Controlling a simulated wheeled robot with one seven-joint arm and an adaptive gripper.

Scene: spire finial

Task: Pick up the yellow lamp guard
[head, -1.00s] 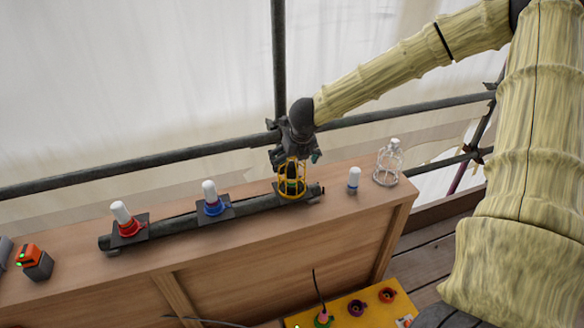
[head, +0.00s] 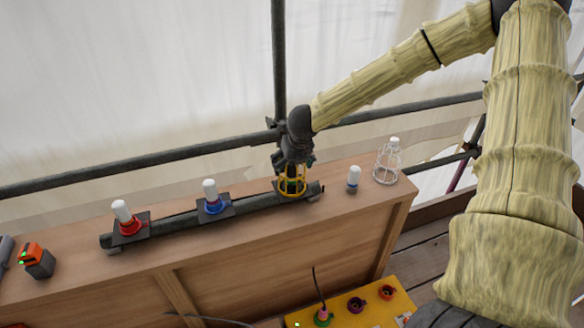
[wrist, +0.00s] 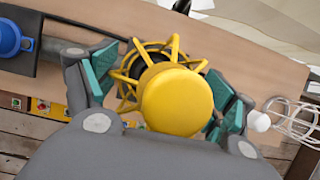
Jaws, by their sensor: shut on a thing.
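The yellow lamp guard (head: 293,188) is a wire cage with a round yellow cap; it stands on the dark pipe at its right end, around a dark holder. In the wrist view its cap (wrist: 176,100) lies between my teal finger pads, with the cage wires fanning out beyond. My gripper (head: 294,164) comes down from above and is shut on the guard's upper part. In the wrist view the pads of my gripper (wrist: 165,87) flank the cap on both sides. The lower part of the guard is partly hidden by the cap and my gripper.
Red (head: 127,222) and blue (head: 212,201) lamp bases with white bulbs sit left along the pipe (head: 165,227). A small white-topped lamp (head: 353,178) and a white wire guard (head: 387,161) stand right. Behind runs a scaffold rail (head: 200,154); a yellow box (head: 360,308) is below.

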